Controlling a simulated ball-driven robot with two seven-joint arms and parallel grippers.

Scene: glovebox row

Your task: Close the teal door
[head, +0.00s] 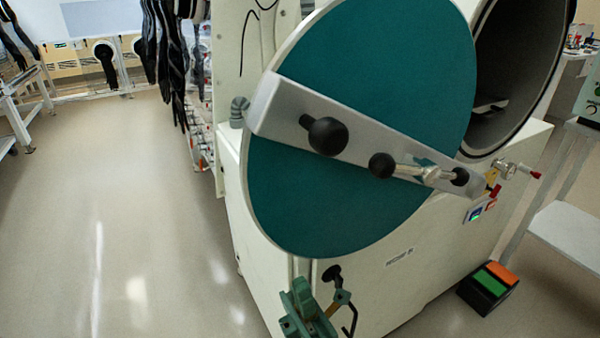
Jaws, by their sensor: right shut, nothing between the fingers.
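The teal door (385,60) is a large round disc with a pale rim, in the middle of the head view. It stands open. The dark round chamber mouth (520,60) shows behind it to the right. A pale bar (285,112) crosses the door's face and bears a black knob (327,136) and a metal lever with black ball ends (381,165). My left gripper is out of view.
The white glovebox cabinet (430,250) stands behind the door. A valve with red knobs (505,168) sits below the chamber mouth. A pedal box (488,288) with green and orange tops lies on the floor at right. Black gloves (170,60) hang at left. The left floor is clear.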

